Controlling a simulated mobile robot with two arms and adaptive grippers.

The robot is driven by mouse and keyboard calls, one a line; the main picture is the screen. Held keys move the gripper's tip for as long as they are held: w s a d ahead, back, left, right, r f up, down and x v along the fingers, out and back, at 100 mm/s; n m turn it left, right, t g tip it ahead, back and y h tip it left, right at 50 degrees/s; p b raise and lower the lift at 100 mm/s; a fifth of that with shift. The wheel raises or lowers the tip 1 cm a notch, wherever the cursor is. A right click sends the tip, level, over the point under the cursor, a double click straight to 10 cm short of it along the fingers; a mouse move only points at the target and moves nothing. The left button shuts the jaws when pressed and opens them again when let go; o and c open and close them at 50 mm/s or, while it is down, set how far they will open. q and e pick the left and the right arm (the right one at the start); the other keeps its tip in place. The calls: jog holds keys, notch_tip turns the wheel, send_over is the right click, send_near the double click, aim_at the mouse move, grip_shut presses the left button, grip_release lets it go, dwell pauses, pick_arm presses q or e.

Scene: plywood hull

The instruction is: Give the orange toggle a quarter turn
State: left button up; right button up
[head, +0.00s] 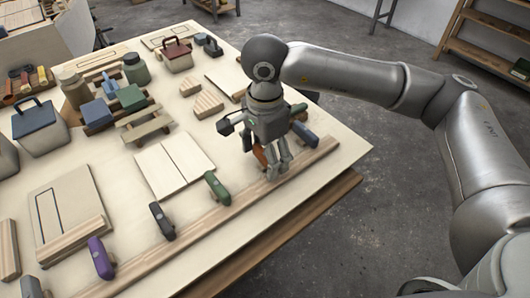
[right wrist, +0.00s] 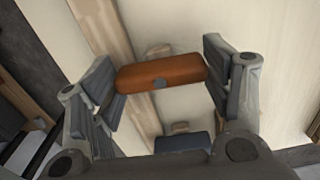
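The orange toggle (head: 259,156) sits in the row of coloured toggles along the wooden strip on the bench. In the head view my right gripper (head: 278,172) covers much of it. My left gripper is not in view.
A green toggle (head: 217,188), a black one (head: 161,221) and a purple one (head: 100,257) stand to the left; a blue one (head: 304,134) is beyond my gripper. Boxes and wooden blocks fill the back of the bench. Pale boards (head: 175,163) lie mid-bench.

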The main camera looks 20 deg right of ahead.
jog(key=o, duration=0.4)
jog(key=shift+o, duration=0.2)
notch_tip(320, 180, up, 12)
dwell(0.4)
dwell(0.4)
